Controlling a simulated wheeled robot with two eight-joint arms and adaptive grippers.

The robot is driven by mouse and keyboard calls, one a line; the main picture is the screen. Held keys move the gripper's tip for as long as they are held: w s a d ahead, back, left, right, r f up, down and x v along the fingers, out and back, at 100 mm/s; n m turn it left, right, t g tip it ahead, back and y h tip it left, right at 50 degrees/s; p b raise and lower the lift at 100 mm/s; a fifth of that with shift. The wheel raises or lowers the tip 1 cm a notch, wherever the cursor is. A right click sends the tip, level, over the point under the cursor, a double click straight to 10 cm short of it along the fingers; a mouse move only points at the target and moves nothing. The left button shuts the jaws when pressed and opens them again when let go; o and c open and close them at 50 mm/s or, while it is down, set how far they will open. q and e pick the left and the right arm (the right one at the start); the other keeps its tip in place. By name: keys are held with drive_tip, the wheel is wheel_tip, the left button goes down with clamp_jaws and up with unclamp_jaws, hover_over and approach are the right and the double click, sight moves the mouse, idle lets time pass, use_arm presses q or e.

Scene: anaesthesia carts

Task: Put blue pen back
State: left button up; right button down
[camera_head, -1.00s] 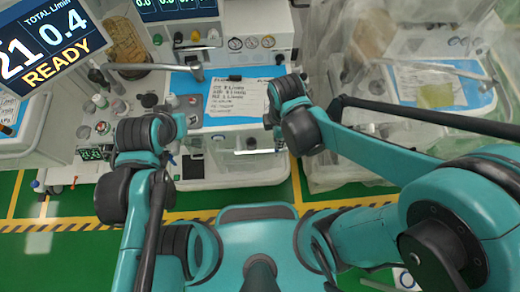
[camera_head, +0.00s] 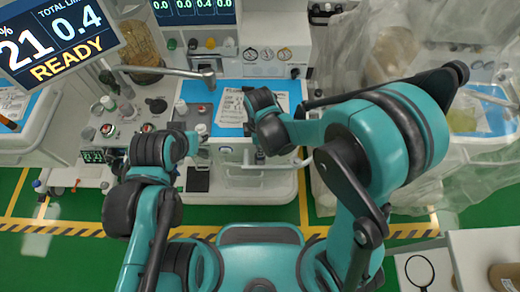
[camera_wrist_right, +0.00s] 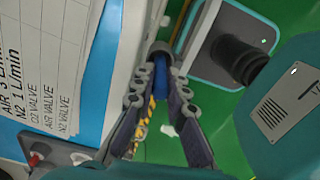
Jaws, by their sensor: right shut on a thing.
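In the right wrist view, my right gripper (camera_wrist_right: 160,58) has its fingers closed together at the tips around a blue pen (camera_wrist_right: 160,78). Only a short blue stretch of the pen shows between the fingers. In the head view, my right gripper (camera_head: 248,128) is at the front edge of the cart's blue worktop (camera_head: 228,131), mostly covered by its dark wrist. The pen cannot be made out there. My left gripper (camera_head: 192,146) is at the cart's front left, small and partly hidden by its wrist, so its jaws cannot be read.
A printed paper sheet (camera_head: 232,104) lies on the worktop, partly behind my right wrist. A metal arm (camera_head: 165,71) reaches over the cart's left side. A plastic-covered cart (camera_head: 400,75) stands at the right. A white surface with a magnifier (camera_head: 420,270) is at lower right.

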drive_tip(key=shift+f, duration=0.35)
drive_tip(key=shift+f, duration=0.15)
drive_tip(key=c, duration=1.8)
unclamp_jaws()
